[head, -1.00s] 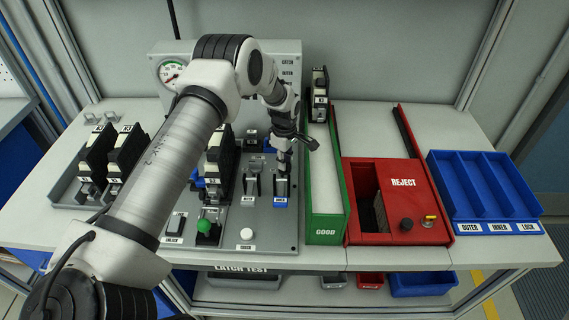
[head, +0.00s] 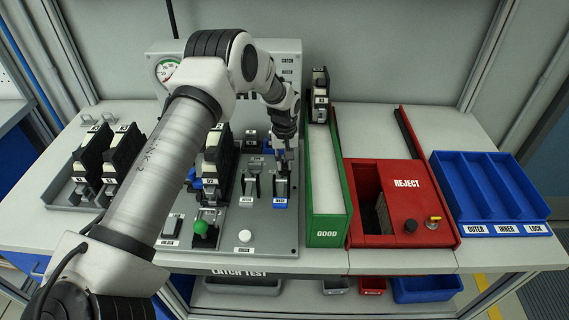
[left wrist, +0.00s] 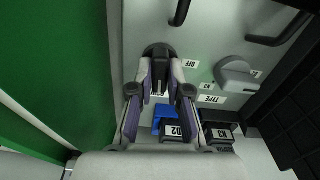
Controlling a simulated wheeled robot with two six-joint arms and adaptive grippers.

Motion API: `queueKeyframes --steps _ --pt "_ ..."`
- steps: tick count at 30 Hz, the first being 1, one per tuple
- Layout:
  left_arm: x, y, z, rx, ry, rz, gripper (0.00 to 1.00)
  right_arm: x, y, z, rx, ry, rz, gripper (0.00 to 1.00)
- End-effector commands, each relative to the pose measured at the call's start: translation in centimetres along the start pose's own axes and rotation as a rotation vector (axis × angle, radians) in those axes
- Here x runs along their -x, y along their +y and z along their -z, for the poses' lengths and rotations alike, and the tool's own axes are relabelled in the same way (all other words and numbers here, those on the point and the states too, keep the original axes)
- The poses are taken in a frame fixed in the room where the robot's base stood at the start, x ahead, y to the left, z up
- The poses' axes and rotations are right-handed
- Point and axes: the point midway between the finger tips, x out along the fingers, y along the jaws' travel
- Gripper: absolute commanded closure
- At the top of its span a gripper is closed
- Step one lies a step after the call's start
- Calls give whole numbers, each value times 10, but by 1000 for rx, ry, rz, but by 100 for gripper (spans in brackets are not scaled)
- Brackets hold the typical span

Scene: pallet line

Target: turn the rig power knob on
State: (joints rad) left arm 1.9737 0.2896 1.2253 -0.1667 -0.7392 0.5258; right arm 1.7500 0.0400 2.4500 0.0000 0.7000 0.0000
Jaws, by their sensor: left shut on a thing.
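My left gripper (head: 285,155) points down over the right side of the grey test rig (head: 225,258), above a small grey and blue fixture (head: 281,190). In the left wrist view, its fingers (left wrist: 159,82) close around a dark, round-ended part (left wrist: 158,50); I cannot tell whether this is the rig power knob. A grey rounded knob (left wrist: 235,75) with small white labels lies to the right, apart from the fingers. My right gripper is not in view.
The green GOOD chute (head: 327,238) stands close to the right of my gripper, with the red REJECT box (head: 400,205) beyond it. A black module (head: 217,160) stands left. A blue divided tray (head: 490,190) is far right. A gauge panel (head: 165,69) rises behind.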

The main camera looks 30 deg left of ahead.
Motion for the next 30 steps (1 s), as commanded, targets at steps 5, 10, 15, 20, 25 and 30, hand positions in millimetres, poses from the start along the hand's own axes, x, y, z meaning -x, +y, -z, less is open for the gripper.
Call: queueKeyframes --steps 5,10,15,20,25,30 --pt "-5 -2 -4 -81 -11 5 100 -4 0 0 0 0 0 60" --pt "-4 -2 -4 -123 -12 5 100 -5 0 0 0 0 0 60" --pt "-4 -2 -4 -136 -11 5 100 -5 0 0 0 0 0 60" --pt "-4 -2 -4 -137 -11 5 100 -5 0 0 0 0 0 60" --pt "-4 -2 -4 -136 -11 5 69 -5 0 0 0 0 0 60" --pt "-2 -1 -2 -136 -6 3 58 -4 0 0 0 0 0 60"
